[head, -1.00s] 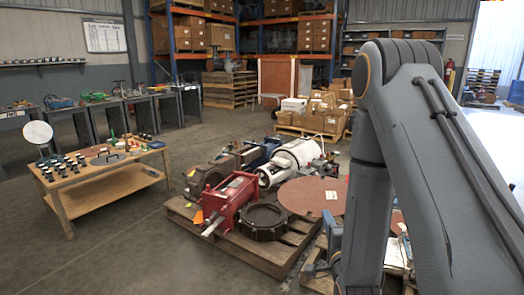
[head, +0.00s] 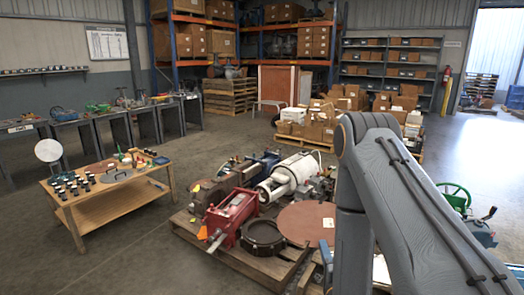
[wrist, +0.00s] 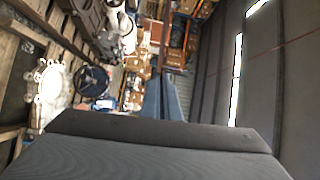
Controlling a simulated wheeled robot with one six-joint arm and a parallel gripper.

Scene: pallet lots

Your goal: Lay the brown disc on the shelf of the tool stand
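The brown disc (head: 302,222) lies flat on a wooden pallet, beside a dark ring and a red machine. A pale label shows on its right part, and my arm covers its right edge. The tool stand (head: 98,186) is a low wooden table at the left with a lower shelf (head: 112,207), which looks bare. Tools and a round mirror stand on its top. My gripper (wrist: 163,98) shows in the wrist view as two blue fingers side by side, with no gap visible and nothing seen between them. In the head view my arm hides it.
The pallet (head: 252,268) also carries a red machine (head: 233,215), a dark ring (head: 262,237) and a white cylinder (head: 287,176). Open floor (head: 130,250) lies between pallet and stand. Workbenches (head: 112,130) line the left wall. A green handwheel (head: 455,196) stands at right.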

